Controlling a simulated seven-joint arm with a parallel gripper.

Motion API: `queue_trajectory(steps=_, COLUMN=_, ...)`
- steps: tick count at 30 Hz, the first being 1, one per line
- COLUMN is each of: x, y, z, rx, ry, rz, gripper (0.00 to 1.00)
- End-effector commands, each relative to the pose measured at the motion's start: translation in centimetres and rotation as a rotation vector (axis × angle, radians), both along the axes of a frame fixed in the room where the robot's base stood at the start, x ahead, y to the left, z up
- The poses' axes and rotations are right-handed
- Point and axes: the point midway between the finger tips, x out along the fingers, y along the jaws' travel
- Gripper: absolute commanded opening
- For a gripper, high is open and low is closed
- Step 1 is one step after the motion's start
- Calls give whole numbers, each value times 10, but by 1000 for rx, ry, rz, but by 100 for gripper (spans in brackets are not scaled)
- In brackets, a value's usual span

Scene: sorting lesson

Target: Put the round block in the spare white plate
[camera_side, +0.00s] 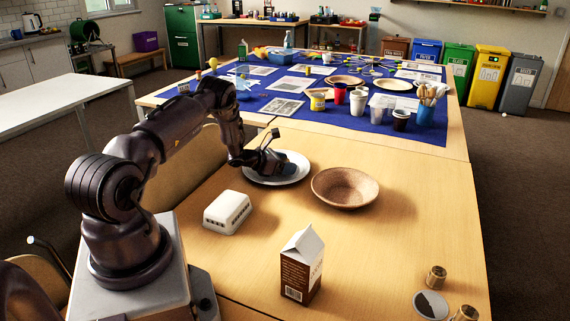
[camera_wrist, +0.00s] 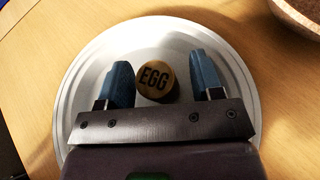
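A round wooden block marked EGG (camera_wrist: 157,81) lies on the white plate (camera_wrist: 82,115), label up, in the wrist view. My gripper (camera_wrist: 161,62) is low over the plate with its two blue fingers apart, one on each side of the block. The block is nearer the left finger, with a wider gap to the right one. In the side view the plate (camera_side: 262,181) is on the wooden table beyond my arm. My gripper (camera_side: 273,163) is over it there and hides the block.
A brown bowl (camera_side: 345,188) stands just right of the plate. A white egg-box-like block (camera_side: 228,212) and a brown-and-white carton (camera_side: 302,266) stand nearer. A cluttered blue-covered table (camera_side: 330,122) is behind.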

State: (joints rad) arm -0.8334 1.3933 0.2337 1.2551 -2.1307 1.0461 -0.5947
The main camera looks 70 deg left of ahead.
Motion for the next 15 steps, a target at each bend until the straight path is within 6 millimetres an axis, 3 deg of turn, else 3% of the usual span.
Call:
queue_trajectory(steps=7, x=-2, y=1, z=4, rx=0, ry=1, rz=2, gripper=60)
queue_trajectory(steps=15, x=-47, y=-2, z=23, rx=-2, ry=1, rz=6, gripper=60)
